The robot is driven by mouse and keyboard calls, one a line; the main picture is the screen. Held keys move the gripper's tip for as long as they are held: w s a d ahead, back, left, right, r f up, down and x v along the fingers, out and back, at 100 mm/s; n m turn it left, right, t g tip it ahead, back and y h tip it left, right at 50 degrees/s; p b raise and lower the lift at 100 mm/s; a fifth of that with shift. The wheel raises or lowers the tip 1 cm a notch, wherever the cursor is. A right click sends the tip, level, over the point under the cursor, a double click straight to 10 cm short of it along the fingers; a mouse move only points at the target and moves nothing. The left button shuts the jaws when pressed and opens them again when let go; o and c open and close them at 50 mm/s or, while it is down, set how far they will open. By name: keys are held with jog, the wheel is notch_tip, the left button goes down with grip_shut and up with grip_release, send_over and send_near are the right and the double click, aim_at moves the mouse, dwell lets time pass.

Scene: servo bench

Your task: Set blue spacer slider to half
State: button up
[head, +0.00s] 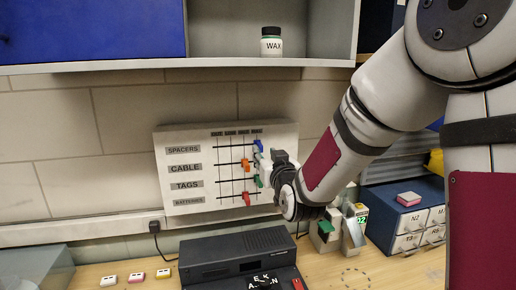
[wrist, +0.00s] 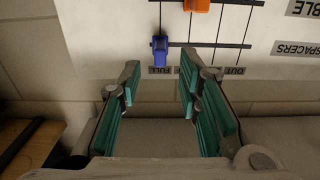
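The blue spacer slider (head: 258,146) sits at the right end of the top row, marked SPACERS, on the white panel (head: 226,203). In the wrist view, which is upside down, the blue slider (wrist: 159,50) lies by the FULL label. My gripper (wrist: 160,84) is open and empty, with a teal-padded finger to either side of the slider's line. The slider is just beyond the fingertips, and I see no contact. In the head view my gripper (head: 272,165) is close against the panel's right side and partly covers it.
Orange (head: 245,165), green (head: 258,182) and red (head: 246,199) sliders sit on the rows below. A black device (head: 237,258) stands on the bench under the panel. A shelf with a WAX jar (head: 271,43) is above. A blue drawer box (head: 403,213) stands to the right.

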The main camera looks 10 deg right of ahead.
aim_at(261, 149)
jog(key=w, duration=0.6)
grip_shut()
